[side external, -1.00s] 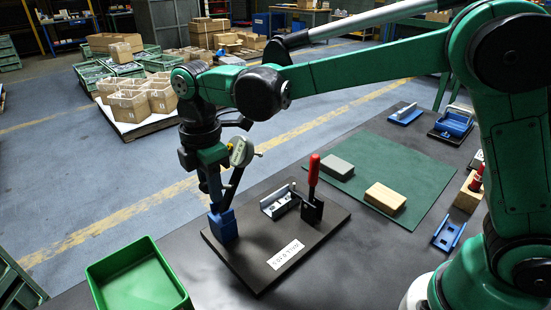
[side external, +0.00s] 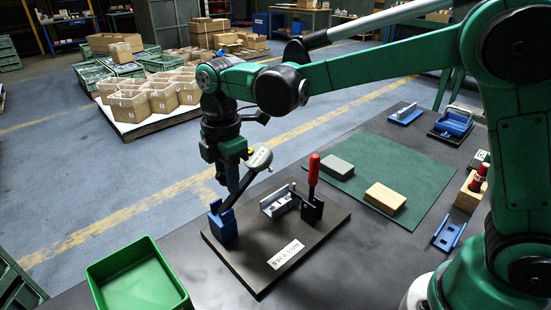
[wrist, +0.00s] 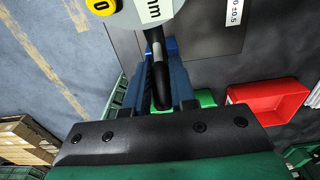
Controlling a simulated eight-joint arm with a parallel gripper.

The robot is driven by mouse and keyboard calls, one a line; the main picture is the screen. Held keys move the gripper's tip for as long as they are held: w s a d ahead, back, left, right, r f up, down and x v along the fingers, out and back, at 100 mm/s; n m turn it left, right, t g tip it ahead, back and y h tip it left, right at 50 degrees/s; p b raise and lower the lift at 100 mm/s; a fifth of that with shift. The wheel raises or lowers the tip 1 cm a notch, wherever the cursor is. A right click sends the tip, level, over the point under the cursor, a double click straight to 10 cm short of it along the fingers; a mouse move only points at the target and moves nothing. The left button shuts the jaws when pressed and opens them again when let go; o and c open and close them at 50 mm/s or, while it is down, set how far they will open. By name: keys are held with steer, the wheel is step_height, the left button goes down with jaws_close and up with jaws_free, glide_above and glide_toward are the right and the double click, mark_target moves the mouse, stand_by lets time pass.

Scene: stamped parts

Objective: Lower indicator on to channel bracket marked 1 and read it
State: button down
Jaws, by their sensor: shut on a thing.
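The indicator has a round dial (side external: 260,159) on a black arm (side external: 240,188) that rises tilted from a blue post (side external: 223,228) on the base plate. My gripper (side external: 229,186) is shut on the black arm. In the wrist view the arm passes between the gripper's fingers (wrist: 161,80), with part of the dial (wrist: 150,12) and a yellow button (wrist: 100,5) at the top edge. The silver channel bracket (side external: 277,203) sits in the fixture to the right of the post. The dial is above it, apart. The bracket's mark and the dial reading cannot be made out.
A red-handled clamp (side external: 313,172) stands right of the bracket on the black base plate (side external: 257,277), which bears a white label (side external: 286,254). A green bin (side external: 135,284) is at front left. A wooden block (side external: 385,197) and grey block (side external: 337,166) lie on a green mat.

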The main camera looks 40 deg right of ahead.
mark_target(242, 182)
steer(key=shift+d+f, duration=0.45)
steer(key=shift+d, duration=0.25)
steer(key=shift+d+f, duration=0.45)
steer(key=shift+d, duration=0.25)
steer(key=c, duration=0.8)
jaws_free()
steer(key=shift+r, duration=0.1)
steer(key=shift+a+r, duration=0.1)
steer(key=shift+r, duration=3.85)
steer(key=shift+f, duration=0.1)
